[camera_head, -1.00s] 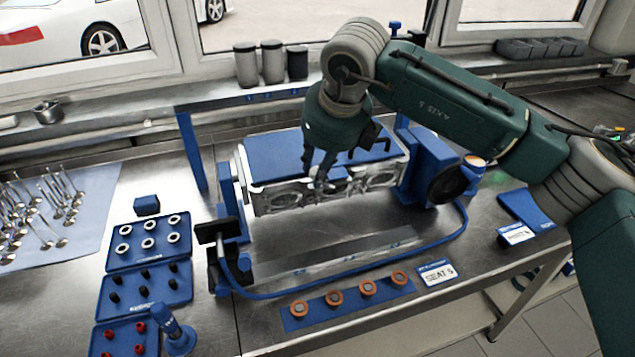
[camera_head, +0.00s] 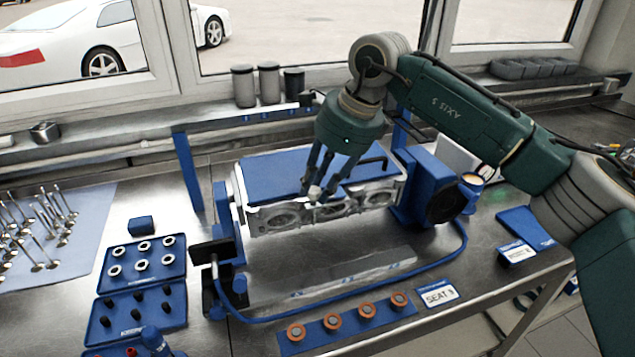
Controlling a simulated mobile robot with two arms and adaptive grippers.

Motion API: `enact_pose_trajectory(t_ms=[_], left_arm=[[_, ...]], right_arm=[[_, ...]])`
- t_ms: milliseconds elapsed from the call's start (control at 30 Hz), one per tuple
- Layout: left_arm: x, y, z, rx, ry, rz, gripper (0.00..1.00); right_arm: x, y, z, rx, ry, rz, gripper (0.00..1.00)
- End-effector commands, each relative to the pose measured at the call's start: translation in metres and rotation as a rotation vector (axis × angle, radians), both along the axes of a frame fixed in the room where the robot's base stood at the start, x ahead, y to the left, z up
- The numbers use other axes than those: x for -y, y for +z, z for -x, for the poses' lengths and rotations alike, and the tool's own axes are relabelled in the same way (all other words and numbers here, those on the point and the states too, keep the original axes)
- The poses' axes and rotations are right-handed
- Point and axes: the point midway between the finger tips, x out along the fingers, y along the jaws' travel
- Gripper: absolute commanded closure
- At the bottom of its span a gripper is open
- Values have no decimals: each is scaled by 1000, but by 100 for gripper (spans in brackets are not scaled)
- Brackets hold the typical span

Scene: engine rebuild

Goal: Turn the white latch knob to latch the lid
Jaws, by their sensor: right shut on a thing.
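My right gripper (camera_head: 317,190) reaches down from the right to the front edge of the engine part with the blue lid. Its fingers are shut on a small white latch knob (camera_head: 314,192) at that edge, and they partly hide it. The blue lid (camera_head: 270,172) lies flat on top of the metal cylinder head (camera_head: 290,217), which is held in a blue stand. A black bar handle (camera_head: 372,162) sits on the lid's right part. How the knob is turned cannot be made out. My left gripper is not in view.
The blue stand (camera_head: 428,185) with a dark round wheel holds the right end. A strip with orange rings (camera_head: 331,322) lies in front. Blue trays of small parts (camera_head: 145,262) and several valves (camera_head: 40,230) are at the left.

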Motion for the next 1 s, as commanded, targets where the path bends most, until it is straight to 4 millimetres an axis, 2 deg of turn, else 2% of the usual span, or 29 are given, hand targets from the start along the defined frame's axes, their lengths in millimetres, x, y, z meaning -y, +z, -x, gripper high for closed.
enact_pose_trajectory(t_ms=[300, 733, 767, 833, 1000], left_arm=[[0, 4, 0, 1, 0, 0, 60], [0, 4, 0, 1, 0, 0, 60], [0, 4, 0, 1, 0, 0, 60], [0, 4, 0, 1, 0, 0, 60], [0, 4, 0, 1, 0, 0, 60]], right_arm=[[0, 1, -1, 5, 83, 7, 100], [0, 1, -1, 5, 92, 8, 100], [0, 0, -1, 4, 93, 8, 75], [0, 0, -1, 4, 93, 8, 61], [0, 0, -1, 4, 92, 8, 58]])
